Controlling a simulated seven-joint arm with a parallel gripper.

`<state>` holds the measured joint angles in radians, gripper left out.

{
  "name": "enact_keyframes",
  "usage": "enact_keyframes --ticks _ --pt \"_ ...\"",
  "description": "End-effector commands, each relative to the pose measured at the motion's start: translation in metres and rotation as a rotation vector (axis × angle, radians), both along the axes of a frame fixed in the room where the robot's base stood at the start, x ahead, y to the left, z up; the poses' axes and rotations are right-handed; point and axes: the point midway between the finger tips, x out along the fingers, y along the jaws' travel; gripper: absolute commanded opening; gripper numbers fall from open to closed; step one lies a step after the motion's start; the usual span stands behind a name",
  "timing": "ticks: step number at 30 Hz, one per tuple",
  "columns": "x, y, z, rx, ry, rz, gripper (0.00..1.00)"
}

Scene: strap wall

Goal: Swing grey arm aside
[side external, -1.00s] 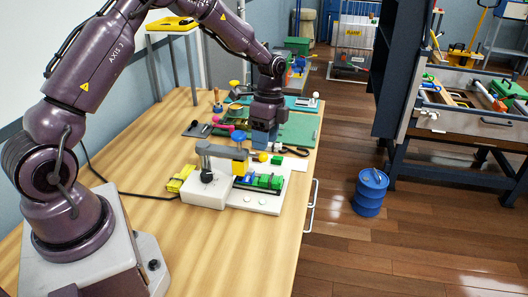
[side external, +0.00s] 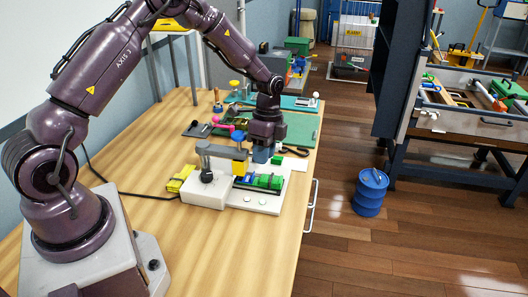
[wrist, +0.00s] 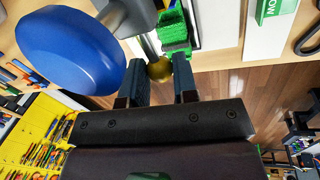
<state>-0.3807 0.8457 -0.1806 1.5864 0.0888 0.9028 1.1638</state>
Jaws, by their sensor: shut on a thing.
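The grey arm (side external: 215,149) lies level over a white fixture (side external: 205,193), with a black knob (side external: 207,176) near its left end and a yellow block (side external: 240,167) under its right part. My gripper (side external: 262,156) points down just right of the arm's end. In the wrist view my gripper (wrist: 160,74) is shut on a small yellow ball (wrist: 159,69), held between the fingertips. The ball is hidden in the side view, and I cannot tell how it joins the grey arm.
A blue round knob (wrist: 70,48) stands close beside my gripper; it also shows in the side view (side external: 239,137). Green blocks (side external: 264,181) sit on the fixture's front right. A yellow case (side external: 180,179) lies left of it. The table's front wood is clear.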

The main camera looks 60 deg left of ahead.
Motion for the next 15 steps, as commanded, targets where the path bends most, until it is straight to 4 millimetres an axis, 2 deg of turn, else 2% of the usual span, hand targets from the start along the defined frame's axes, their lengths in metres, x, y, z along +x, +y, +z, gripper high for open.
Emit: enact_keyframes --ticks 8,15 --pt "0.006 0.007 0.001 0.001 -0.002 0.051 0.00" --pt "0.021 0.028 0.001 0.002 -0.002 0.204 0.00"
